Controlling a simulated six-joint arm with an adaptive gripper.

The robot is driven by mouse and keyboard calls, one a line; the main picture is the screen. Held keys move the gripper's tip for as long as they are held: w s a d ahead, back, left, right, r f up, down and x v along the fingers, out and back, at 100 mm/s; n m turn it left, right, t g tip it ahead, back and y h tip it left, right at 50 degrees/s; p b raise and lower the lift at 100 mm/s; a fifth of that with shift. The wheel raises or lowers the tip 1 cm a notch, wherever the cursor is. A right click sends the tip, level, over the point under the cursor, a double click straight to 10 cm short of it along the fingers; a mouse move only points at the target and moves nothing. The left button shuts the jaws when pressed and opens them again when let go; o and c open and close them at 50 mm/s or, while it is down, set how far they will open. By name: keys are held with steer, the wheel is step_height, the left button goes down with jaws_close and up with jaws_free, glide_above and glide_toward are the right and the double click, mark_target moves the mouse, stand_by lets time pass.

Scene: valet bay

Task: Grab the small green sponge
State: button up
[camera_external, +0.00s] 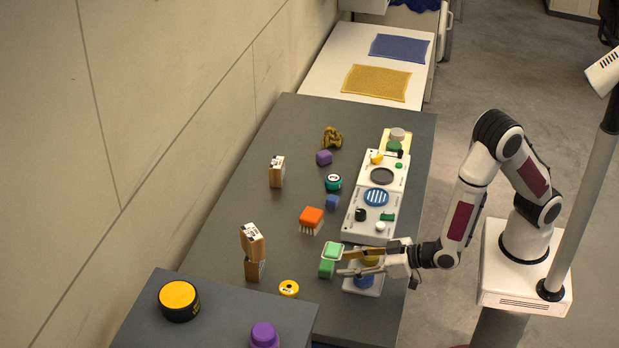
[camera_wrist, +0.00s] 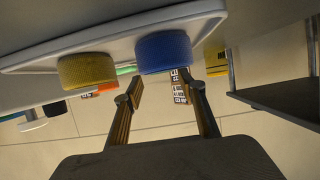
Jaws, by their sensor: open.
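Two small green blocks with paler faces sit close together near the middle of the table in the external view, an upper one (camera_external: 333,250) and a lower one (camera_external: 327,268); they look like sponges, but I cannot be sure. My gripper (camera_external: 343,262) is open and points left, its fingertips close to them. I cannot tell whether they touch. In the wrist view my gripper (camera_wrist: 160,84) shows both fingers spread, with nothing held. A thin strip of green (camera_wrist: 126,70) shows by the left finger, mostly hidden behind the caps.
Yellow (camera_wrist: 86,70) and blue (camera_wrist: 163,53) round caps on a white tray stand close to my fingers. An orange brush (camera_external: 311,218), a yellow roll (camera_external: 289,288) and brown boxes (camera_external: 252,242) stand farther left. A long white panel (camera_external: 359,224) with several items lies behind.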

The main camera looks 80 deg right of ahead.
mark_target(333, 267)
steer(key=shift+x, duration=2)
steer(key=shift+a+f, duration=0.1)
steer(key=shift+f, duration=0.05)
steer(key=c, duration=0.6)
